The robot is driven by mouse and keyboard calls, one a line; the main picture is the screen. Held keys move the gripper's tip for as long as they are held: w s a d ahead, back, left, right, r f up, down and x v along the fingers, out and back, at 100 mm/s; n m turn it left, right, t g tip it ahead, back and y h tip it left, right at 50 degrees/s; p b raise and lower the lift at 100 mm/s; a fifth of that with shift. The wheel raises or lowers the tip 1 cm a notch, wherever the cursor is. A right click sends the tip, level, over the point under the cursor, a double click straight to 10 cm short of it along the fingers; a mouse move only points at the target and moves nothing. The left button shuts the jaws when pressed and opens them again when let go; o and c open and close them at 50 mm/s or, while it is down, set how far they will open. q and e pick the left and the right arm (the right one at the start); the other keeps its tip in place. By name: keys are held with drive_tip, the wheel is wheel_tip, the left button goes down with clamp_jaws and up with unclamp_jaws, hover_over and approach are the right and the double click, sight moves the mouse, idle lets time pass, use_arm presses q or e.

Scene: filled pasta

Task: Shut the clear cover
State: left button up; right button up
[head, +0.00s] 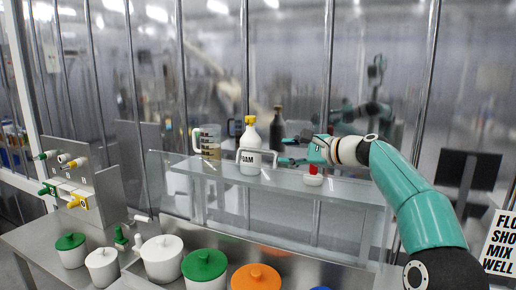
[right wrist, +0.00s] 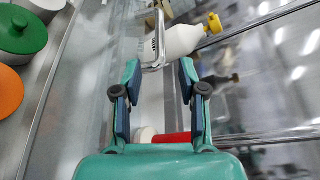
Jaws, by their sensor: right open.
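The clear cover (head: 178,185) looks like a see-through pane in front of the raised shelf; its edges are faint and I cannot tell how far it stands open. A pale grey bar handle (head: 241,155) shows in front of the white bottle. It also shows in the right wrist view (right wrist: 161,45), just ahead of the fingertips. My right gripper (head: 284,161) reaches in from the right, its fingers pointing left toward the handle. In the right wrist view the gripper (right wrist: 158,70) is open, with nothing held between its fingertips. My left gripper is not in view.
On the shelf (head: 345,191) stand a jug (head: 209,143), a white bottle (head: 250,138) with yellow cap, a dark bottle (head: 277,130) and a red-topped white dish (head: 313,180). Lidded pots (head: 162,260) line the front counter. Valves (head: 62,190) stand at left.

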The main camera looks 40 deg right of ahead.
sight(263, 151)
drive_tip(key=p+x, duration=0.4)
drive_tip(key=x, duration=0.6)
drive_tip(key=shift+r, duration=0.1)
drive_tip(key=shift+w+a+p, duration=0.1)
drive_tip(key=shift+w+p, duration=0.2)
drive_tip(key=shift+w, duration=0.3)
drive_tip(key=shift+f, duration=0.25)
drive_tip(key=shift+c, duration=0.3)
clamp_jaws()
